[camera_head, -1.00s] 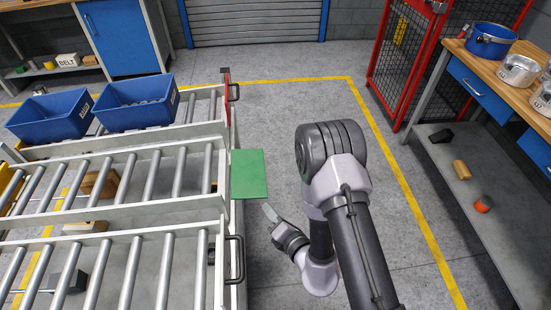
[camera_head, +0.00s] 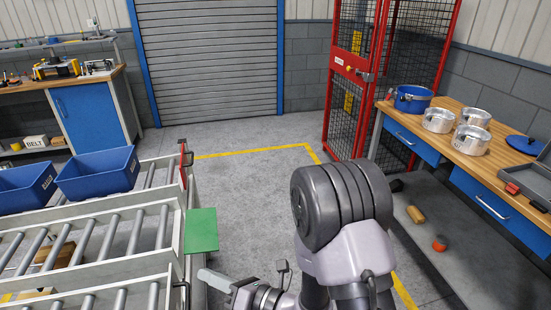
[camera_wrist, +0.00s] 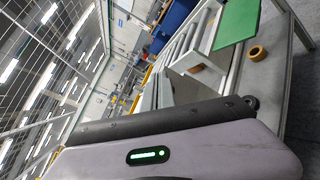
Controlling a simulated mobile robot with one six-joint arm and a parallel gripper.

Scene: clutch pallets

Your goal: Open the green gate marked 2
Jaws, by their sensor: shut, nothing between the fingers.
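The green gate (camera_head: 201,230) is a flat green panel at the right end of the middle roller lane (camera_head: 95,238). It juts out past the lane end into the aisle, looking folded down or swung out. I cannot see its number. It also shows at the top of the wrist view (camera_wrist: 238,24). My gripper (camera_head: 205,275) is shut and empty, below the green gate in the head view and apparently apart from it.
A red gate (camera_head: 183,166) stands upright at the far lane's end. Blue bins (camera_head: 98,176) sit on that lane. A dark handle (camera_head: 181,296) projects from the near lane end. Open floor lies right of the lanes, before a red cage (camera_head: 357,75) and a workbench (camera_head: 460,140) with pots.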

